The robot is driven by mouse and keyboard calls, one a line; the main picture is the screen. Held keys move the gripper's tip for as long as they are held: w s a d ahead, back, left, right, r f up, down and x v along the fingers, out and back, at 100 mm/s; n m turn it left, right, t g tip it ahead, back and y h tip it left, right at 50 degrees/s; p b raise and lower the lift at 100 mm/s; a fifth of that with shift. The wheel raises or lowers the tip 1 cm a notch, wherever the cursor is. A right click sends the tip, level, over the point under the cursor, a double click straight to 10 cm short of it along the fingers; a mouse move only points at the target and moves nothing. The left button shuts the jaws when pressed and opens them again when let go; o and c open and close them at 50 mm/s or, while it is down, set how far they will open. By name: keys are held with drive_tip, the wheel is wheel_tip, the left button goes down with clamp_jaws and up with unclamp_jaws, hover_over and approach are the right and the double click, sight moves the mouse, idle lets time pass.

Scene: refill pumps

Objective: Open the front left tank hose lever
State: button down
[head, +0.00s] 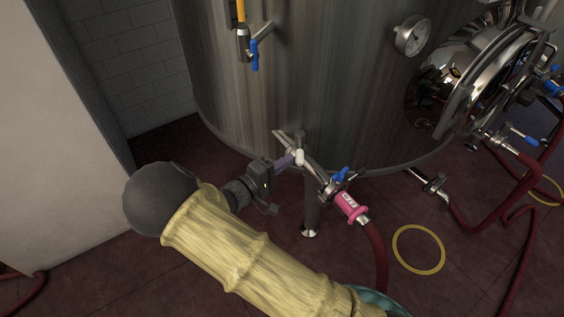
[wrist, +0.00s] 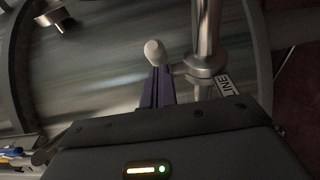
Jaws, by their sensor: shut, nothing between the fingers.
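A steel tank (head: 270,90) fills the middle of the head view. At its lower front a steel outlet pipe carries a valve with a small blue lever (head: 340,174). Below that valve is a pink hose fitting (head: 349,205) with a label and a dark red hose. My gripper (head: 290,160) is left of the blue lever and apart from it, close to the pipe. Its purple fingers are shut, and they also show in the wrist view (wrist: 156,85). A white rounded knob (wrist: 155,51) appears at their tips; whether they touch it, I cannot tell. The blue lever is not clear in the wrist view.
Another blue lever (head: 254,56) hangs on a tap higher on the tank. A gauge (head: 410,36) and a round hatch (head: 497,75) are to the right. Red hoses and a yellow ring (head: 418,250) lie on the floor. A pale wall (head: 60,130) stands at left.

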sight(297, 164)
drive_tip(key=shift+s+d, duration=0.2)
drive_tip(key=shift+d, duration=0.35)
drive_tip(key=shift+s+d, duration=0.2)
drive_tip(key=shift+d, duration=2.35)
drive_tip(key=a, duration=0.1)
drive_tip(key=s+a, duration=0.1)
drive_tip(key=a, duration=0.1)
drive_tip(key=s+a, duration=0.1)
drive_tip(key=shift+a, duration=0.2)
drive_tip(key=s+a, duration=0.1)
drive_tip(key=s, duration=0.8)
drive_tip(key=shift+s+a, duration=0.4)
